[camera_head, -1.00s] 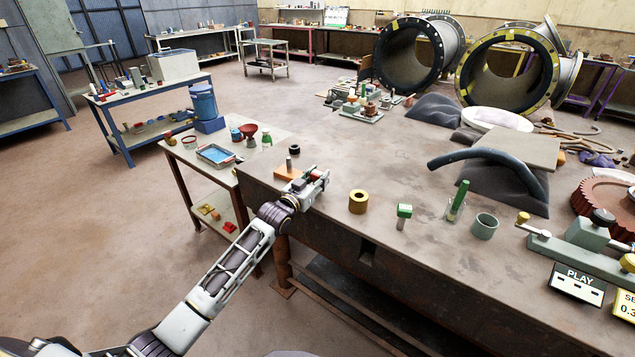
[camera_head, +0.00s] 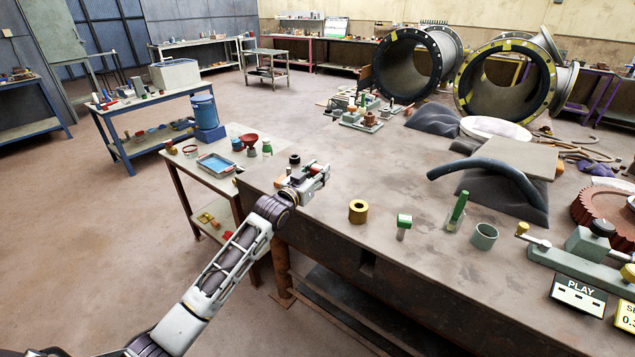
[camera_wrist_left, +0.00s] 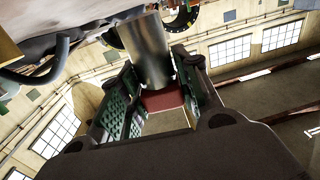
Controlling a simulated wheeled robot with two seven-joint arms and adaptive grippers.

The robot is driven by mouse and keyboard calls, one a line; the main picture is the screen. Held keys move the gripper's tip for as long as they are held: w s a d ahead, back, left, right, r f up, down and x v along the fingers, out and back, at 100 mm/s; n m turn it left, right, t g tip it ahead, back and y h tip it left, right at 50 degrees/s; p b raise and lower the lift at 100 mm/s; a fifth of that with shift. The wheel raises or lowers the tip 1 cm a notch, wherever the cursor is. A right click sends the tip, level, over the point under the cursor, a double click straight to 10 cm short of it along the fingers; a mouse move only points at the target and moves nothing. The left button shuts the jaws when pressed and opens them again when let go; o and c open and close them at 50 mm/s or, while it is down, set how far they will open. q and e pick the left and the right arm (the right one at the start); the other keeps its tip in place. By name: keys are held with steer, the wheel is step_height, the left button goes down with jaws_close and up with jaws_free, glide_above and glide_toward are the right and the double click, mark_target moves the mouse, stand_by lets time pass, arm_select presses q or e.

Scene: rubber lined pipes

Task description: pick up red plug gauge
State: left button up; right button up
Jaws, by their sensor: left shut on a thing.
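The red plug gauge shows in the left wrist view as a plain steel cylinder (camera_wrist_left: 147,52) with a red handle (camera_wrist_left: 161,100). My left gripper (camera_wrist_left: 150,103) is shut on the red handle, a green-padded finger on each side, and the steel end points away from the palm. In the head view my left gripper (camera_head: 318,172) is over the near left corner of the workbench, and the gauge is hardly visible there. An orange block (camera_head: 279,183) on the bench is mostly hidden behind the gripper. My right gripper is not in view.
On the workbench (camera_head: 345,170), a black ring (camera_head: 295,158), a yellow ring (camera_head: 358,211), a green-topped gauge (camera_head: 403,226) and a grey cup (camera_head: 484,236) stand near the gripper. A side table with a blue tray (camera_head: 216,164) adjoins at left.

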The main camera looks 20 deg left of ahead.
mark_target(317, 167)
arm_select(q)
step_height(317, 167, up, 3)
steer(key=shift+r, duration=0.55)
